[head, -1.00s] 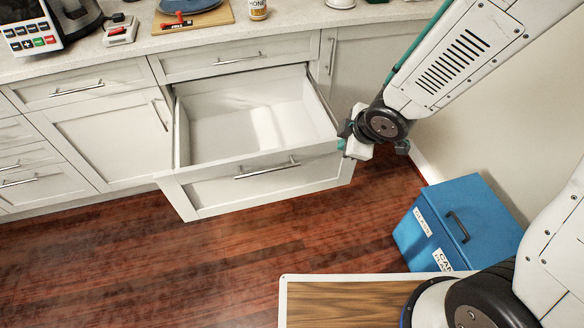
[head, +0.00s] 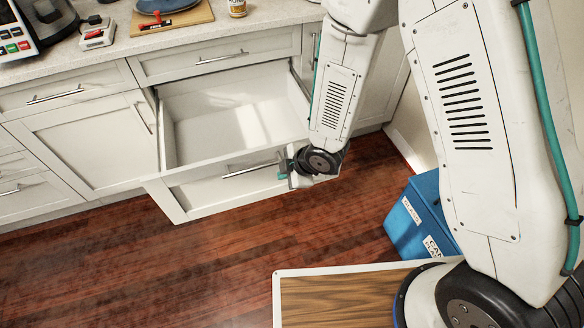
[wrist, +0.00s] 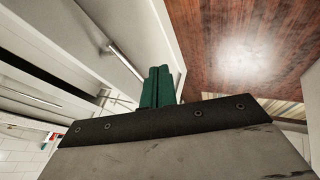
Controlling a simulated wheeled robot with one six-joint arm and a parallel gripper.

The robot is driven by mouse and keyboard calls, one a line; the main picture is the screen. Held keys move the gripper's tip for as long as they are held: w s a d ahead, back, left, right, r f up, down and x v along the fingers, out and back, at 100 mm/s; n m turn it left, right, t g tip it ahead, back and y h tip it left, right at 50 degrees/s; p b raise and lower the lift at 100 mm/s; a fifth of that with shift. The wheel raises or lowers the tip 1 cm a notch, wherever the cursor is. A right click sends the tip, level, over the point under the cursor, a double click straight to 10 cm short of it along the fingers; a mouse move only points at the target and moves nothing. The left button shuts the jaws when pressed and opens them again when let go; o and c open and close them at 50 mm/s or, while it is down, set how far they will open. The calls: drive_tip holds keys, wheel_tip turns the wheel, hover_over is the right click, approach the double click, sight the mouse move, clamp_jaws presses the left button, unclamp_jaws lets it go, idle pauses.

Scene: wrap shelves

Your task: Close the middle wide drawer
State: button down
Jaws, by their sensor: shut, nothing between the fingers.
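The middle wide drawer (head: 192,200) is pulled out far below the counter and looks empty inside. Its white front carries a long metal bar handle (head: 250,170). My gripper (head: 287,172) is in front of the right part of the drawer front, near the handle's right end. In the wrist view its green fingers (wrist: 158,88) are together with nothing between them. The drawer front and handle show beside the fingers in the wrist view (wrist: 125,62). I cannot tell whether the fingertips touch the front. My arm hides the drawer's right end.
A shut drawer (head: 215,56) is above the open one, and a cabinet door (head: 90,140) is to its left. A blue bin (head: 415,220) stands on the right. The wooden floor (head: 230,250) in front of the drawer is clear.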

drive_tip(key=shift+w+a+f, duration=0.15)
drive_tip(key=shift+w+a, duration=0.05)
drive_tip(key=shift+w, duration=0.45)
drive_tip(key=shift+w+a+f, duration=0.2)
drive_tip(key=shift+w, duration=0.45)
drive_tip(key=shift+w+a+f, duration=0.15)
drive_tip(key=shift+w+a, duration=0.05)
drive_tip(key=shift+w, duration=0.45)
drive_tip(key=shift+w, duration=0.1)
